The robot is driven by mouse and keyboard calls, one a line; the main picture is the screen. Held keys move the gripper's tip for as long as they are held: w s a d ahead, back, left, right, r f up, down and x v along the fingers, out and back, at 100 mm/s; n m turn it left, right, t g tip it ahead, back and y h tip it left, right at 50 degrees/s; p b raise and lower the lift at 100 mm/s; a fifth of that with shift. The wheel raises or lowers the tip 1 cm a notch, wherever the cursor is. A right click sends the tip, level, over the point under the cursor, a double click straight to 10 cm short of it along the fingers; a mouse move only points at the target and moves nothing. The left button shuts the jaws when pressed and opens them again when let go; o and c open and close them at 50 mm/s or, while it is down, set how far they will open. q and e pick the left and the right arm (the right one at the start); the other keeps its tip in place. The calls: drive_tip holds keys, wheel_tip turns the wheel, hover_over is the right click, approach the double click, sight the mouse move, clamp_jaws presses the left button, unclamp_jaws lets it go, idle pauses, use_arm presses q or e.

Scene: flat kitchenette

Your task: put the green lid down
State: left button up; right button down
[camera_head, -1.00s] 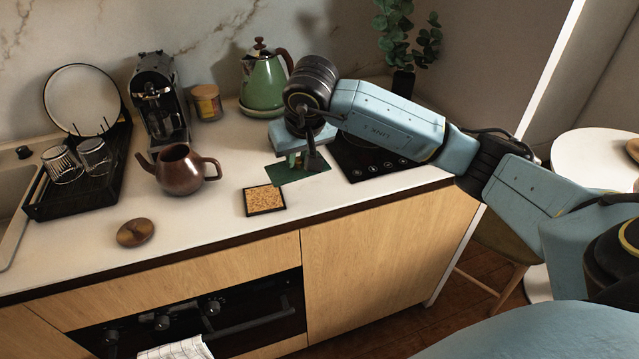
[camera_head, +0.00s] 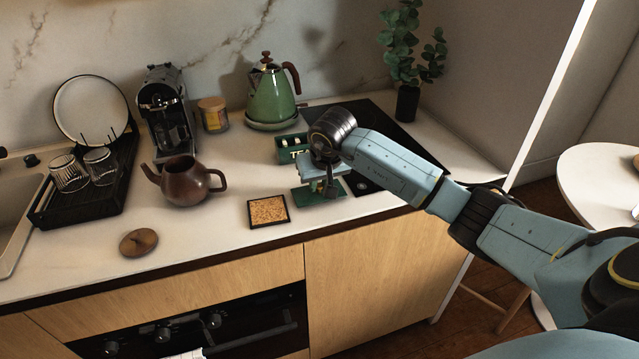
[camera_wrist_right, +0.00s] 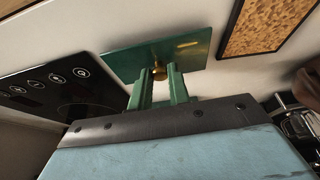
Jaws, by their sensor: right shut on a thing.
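The green lid (camera_head: 312,198) is a flat dark green plate with a small brass knob. In the right wrist view the lid (camera_wrist_right: 193,49) lies in front of the fingers. My right gripper (camera_head: 328,188) is shut on its knob (camera_wrist_right: 158,72), between two green fingers (camera_wrist_right: 160,84). The lid is low over the white counter, right of the cork trivet and left of the hob; I cannot tell whether it touches the counter. Behind my wrist stands an open green tea box (camera_head: 291,149) with pale contents, partly hidden. My left gripper is not in view.
The cork trivet (camera_head: 268,211) lies just left of the lid. The black hob (camera_head: 372,183) is to its right. A brown teapot (camera_head: 184,183), a round wooden lid (camera_head: 138,242) and a green kettle (camera_head: 268,95) stand around. The counter's front edge is close.

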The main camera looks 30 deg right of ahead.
drive_tip(key=shift+f, duration=0.3)
drive_tip(key=c, duration=1.3)
unclamp_jaws()
drive_tip(key=v, duration=1.2)
drive_tip(key=shift+r, duration=0.1)
drive_tip(key=shift+a, duration=0.1)
